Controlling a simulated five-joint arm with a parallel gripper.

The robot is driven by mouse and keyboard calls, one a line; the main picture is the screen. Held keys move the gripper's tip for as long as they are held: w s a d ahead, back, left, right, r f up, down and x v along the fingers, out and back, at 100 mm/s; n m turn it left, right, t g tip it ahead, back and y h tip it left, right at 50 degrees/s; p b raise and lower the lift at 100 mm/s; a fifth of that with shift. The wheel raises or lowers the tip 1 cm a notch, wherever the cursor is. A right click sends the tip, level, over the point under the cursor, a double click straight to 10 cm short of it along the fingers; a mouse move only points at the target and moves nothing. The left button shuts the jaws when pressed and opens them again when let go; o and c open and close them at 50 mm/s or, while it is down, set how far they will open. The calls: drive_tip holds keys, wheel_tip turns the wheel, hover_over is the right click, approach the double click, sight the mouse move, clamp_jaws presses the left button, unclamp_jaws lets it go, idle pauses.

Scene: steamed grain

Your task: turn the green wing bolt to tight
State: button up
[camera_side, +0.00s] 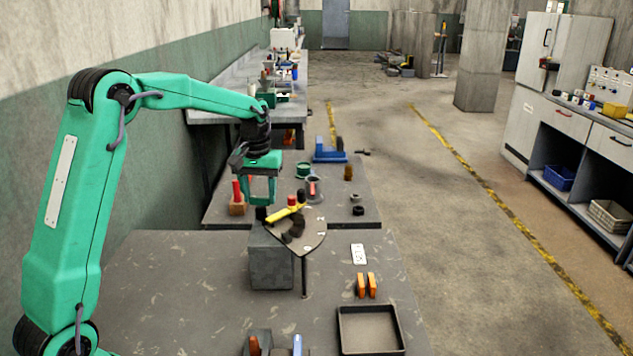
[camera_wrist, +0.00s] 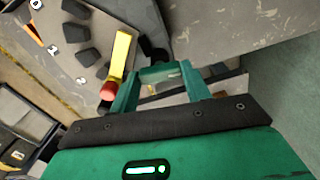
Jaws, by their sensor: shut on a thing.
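My gripper (camera_side: 259,203) points down at the left edge of the dark plate, over the grey block. In the wrist view its fingertips (camera_wrist: 162,78) are closed on a small green piece (camera_wrist: 165,71), which looks like the green wing bolt. Its colour nearly matches the fingers, so its wings and angle are hard to make out. The dark plate (camera_side: 312,235) carries several dark lumps and small white marks. A yellow bar (camera_side: 280,215) with a red knob (camera_side: 292,201) lies close to my fingers; the bar also shows in the wrist view (camera_wrist: 121,55).
A grey block (camera_side: 271,265) stands under the plate's left side. On the bench are a white card (camera_side: 358,254), two orange pieces (camera_side: 366,285) and a dark tray (camera_side: 370,332). A blue tool (camera_side: 328,152) and other items stand behind. The bench's left front is mostly clear.

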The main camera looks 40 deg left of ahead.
drive_tip(key=m, duration=1.2)
drive_tip(key=shift+r+m, duration=0.1)
drive_tip(key=shift+m, duration=2)
drive_tip(key=shift+o, duration=0.2)
drive_tip(key=o, duration=1)
drive_tip(key=shift+c, duration=0.2)
